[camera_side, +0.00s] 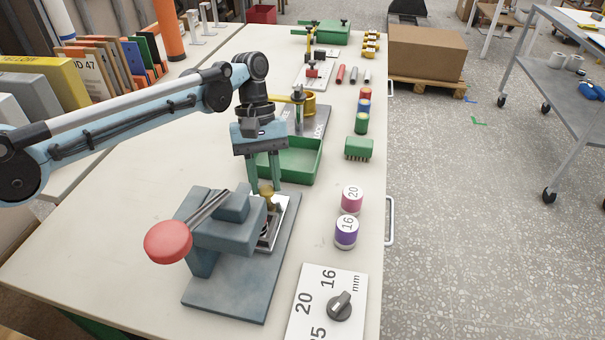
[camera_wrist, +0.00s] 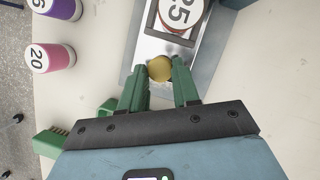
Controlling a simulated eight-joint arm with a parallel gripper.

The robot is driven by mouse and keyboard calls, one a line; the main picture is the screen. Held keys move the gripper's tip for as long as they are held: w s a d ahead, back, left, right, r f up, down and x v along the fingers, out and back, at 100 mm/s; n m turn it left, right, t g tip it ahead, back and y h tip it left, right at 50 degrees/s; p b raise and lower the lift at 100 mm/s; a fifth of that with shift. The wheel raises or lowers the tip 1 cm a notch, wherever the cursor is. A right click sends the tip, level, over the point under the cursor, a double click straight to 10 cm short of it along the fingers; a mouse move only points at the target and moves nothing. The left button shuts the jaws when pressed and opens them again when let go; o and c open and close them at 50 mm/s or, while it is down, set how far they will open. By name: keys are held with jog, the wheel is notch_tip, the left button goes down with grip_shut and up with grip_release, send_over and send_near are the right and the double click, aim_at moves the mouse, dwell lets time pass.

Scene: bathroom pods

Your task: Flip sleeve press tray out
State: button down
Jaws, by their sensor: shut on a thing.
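The sleeve press (camera_side: 225,236) is a blue-grey machine with a red ball handle (camera_side: 168,242), standing on a dark base plate. Its silver tray (camera_side: 284,208) shows at the press's far right side, partly out from under the head. The wrist view also shows the tray (camera_wrist: 146,50), with a sleeve marked 25 (camera_wrist: 180,14) at the top of the picture. My gripper (camera_side: 265,187) points down at the tray's far end, its green fingers shut on the brass knob (camera_wrist: 160,68). The press head hides part of the tray in the side view.
Pink 20 (camera_side: 352,198) and purple 16 (camera_side: 346,232) sleeves stand to the right. A dial panel (camera_side: 318,300) is at the front. A green bin (camera_side: 303,160) and a green brush (camera_side: 359,148) are behind. Bare table lies left of the press.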

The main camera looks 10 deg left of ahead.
jog(key=shift+w+d, duration=0.1)
jog(key=shift+w, duration=0.5)
jog(key=c, duration=0.8)
grip_release()
jog(key=shift+s, duration=0.1)
